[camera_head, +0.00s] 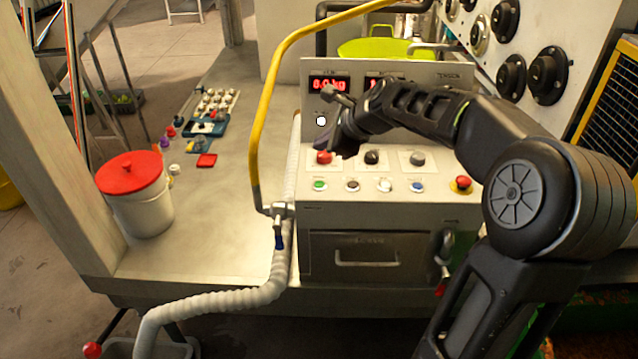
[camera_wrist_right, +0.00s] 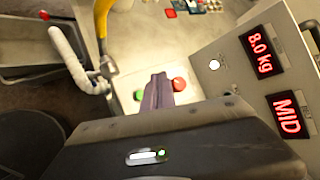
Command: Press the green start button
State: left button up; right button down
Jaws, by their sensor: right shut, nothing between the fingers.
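The green start button (camera_head: 319,185) is at the left end of the lower button row on the control panel's front. It also shows in the wrist view (camera_wrist_right: 138,95), just left of my fingertips. My right gripper (camera_head: 346,150) is above and slightly right of the green button in the head view, near the red knob. Its dark purple fingers (camera_wrist_right: 157,92) are shut and empty, and they look apart from the green button. My left gripper is out of view.
A red knob (camera_head: 324,157) sits just above the green button. Black (camera_head: 352,186), white (camera_head: 384,185) and blue (camera_head: 416,186) buttons continue the row, with a red emergency knob (camera_head: 461,184) at right. A yellow pipe (camera_head: 258,130) and a pale hose (camera_head: 215,303) stand left.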

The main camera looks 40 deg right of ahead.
jog(key=b, duration=0.5)
send_over(322, 186)
notch_tip(322, 186, down, 7)
jog(key=shift+r, duration=0.2)
jog(key=shift+f+b, duration=0.7)
jog(key=shift+f, duration=0.2)
jog(key=shift+f, duration=0.1)
dwell(0.8)
jog(key=shift+f, duration=0.3)
jog(key=shift+f+b, duration=0.4)
jog(key=shift+b, duration=0.05)
dwell(0.8)
jog(key=shift+r+p, duration=0.85)
jog(key=shift+p, duration=0.05)
